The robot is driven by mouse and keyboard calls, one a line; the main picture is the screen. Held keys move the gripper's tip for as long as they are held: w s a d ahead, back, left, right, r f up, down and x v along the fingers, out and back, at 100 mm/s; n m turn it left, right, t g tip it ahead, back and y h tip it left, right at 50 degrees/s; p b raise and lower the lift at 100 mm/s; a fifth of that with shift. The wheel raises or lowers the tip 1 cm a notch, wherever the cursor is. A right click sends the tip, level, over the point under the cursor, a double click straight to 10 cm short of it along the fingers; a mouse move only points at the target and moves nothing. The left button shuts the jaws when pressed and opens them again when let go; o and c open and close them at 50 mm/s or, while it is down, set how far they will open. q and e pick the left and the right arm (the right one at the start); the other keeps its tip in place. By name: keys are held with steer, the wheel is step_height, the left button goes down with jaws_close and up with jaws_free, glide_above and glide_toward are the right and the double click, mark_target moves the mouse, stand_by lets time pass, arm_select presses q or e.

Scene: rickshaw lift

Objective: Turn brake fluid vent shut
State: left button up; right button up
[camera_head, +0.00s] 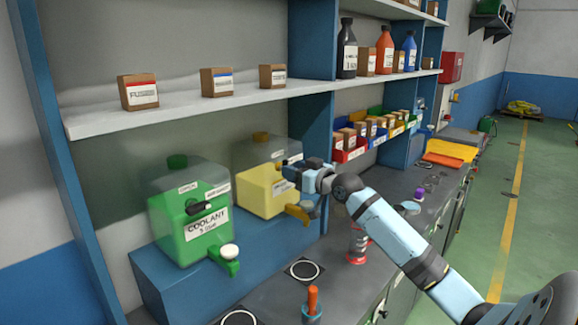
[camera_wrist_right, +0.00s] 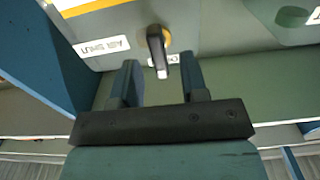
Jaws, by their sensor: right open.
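The yellow fluid container (camera_head: 262,190) stands on the blue ledge, right of the green coolant container. Its lower part looks yellow, its upper part grey. My right gripper (camera_head: 291,170) is at its front right and hides part of it. In the right wrist view, the container's vent (camera_wrist_right: 156,45) is a short dark lever on a yellowish round base beside an upside-down label (camera_wrist_right: 102,46). My right gripper (camera_wrist_right: 158,72) is open, with the lever's end between its fingers, nearer the right one. I cannot tell whether they touch. My left gripper is not in view.
The green coolant container (camera_head: 185,235) has its own black vent handle (camera_head: 198,208) and a green tap (camera_head: 226,258). A shelf (camera_head: 180,115) with small boxes runs above. A red-and-white can (camera_head: 357,245) and an orange-handled tool (camera_head: 313,302) stand on the dark counter.

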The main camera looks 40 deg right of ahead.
steer(key=shift+w+a, duration=0.1)
steer(key=shift+w, duration=1.05)
jaws_close()
